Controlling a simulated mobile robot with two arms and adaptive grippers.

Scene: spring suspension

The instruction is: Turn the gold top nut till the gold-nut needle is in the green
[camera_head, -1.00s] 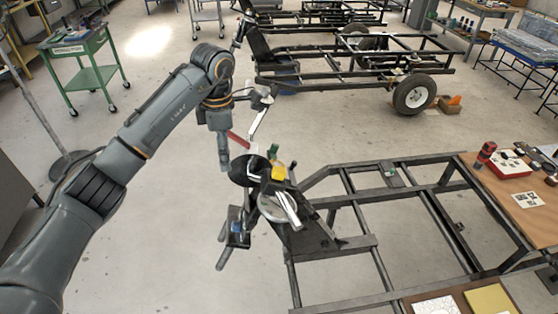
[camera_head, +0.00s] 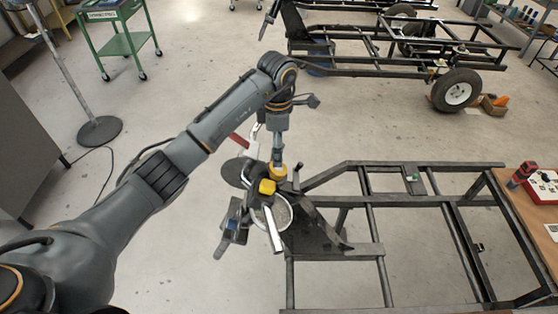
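The spring suspension assembly, with a black bracket plate (camera_head: 312,232) and a silver round part (camera_head: 280,212), stands at the left corner of the black frame. A gold ring-shaped part (camera_head: 278,173), which looks like the gold top nut, shows at its top. A yellow block (camera_head: 267,187) sits just in front of it. My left gripper (camera_head: 278,162) points down from above, right at the gold part. It seems to touch or nearly touch it; its fingers are too small to tell open from shut. No needle or green zone can be read. My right gripper is out of view.
A black trailer frame (camera_head: 372,210) extends right from the assembly. A wooden bench (camera_head: 535,215) with a red-and-white box (camera_head: 541,186) stands at the right. Another wheeled chassis (camera_head: 400,50) is behind, and a green cart (camera_head: 122,42) is at upper left.

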